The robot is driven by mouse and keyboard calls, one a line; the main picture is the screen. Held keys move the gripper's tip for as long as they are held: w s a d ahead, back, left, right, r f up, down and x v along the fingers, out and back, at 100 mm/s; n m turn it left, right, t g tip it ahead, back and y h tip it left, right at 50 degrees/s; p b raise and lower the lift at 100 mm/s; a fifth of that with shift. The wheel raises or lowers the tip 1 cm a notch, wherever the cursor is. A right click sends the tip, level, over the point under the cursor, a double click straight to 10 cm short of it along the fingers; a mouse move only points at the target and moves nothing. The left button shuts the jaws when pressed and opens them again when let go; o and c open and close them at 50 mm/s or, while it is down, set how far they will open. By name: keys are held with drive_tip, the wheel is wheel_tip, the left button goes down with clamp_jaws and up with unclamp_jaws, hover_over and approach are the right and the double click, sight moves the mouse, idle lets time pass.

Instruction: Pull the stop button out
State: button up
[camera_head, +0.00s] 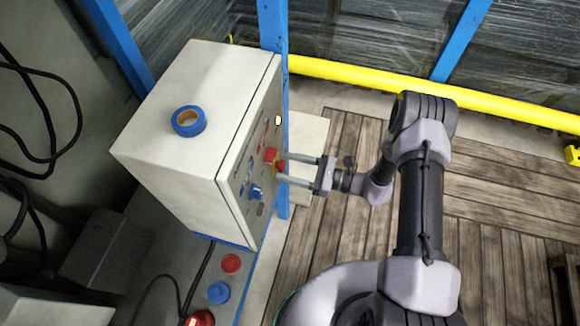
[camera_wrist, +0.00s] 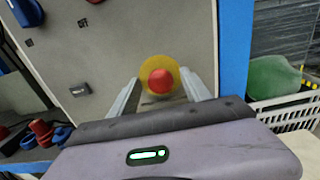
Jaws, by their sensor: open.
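The stop button (camera_wrist: 160,80) is a red round head on a yellow disc, on the pale front of the control cabinet (camera_head: 185,85). In the head view, red and yellow of the button (camera_head: 281,165) show partly between my fingers. My gripper (camera_head: 284,168) is open and points at the cabinet front from the right. In the wrist view, its two fingers (camera_wrist: 160,74) stand on either side of the button, with a gap to the red head on each side. I cannot tell whether the fingertips touch the panel.
A blue knob (camera_head: 255,192) and other controls sit near the button. A blue tape roll (camera_head: 188,121) lies on the cabinet. A blue post (camera_head: 272,30) stands close behind. A white basket (camera_wrist: 285,107) is at right in the wrist view. Pallet boards (camera_head: 490,195) lie right.

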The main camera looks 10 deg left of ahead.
clamp_jaws()
idle(1.4)
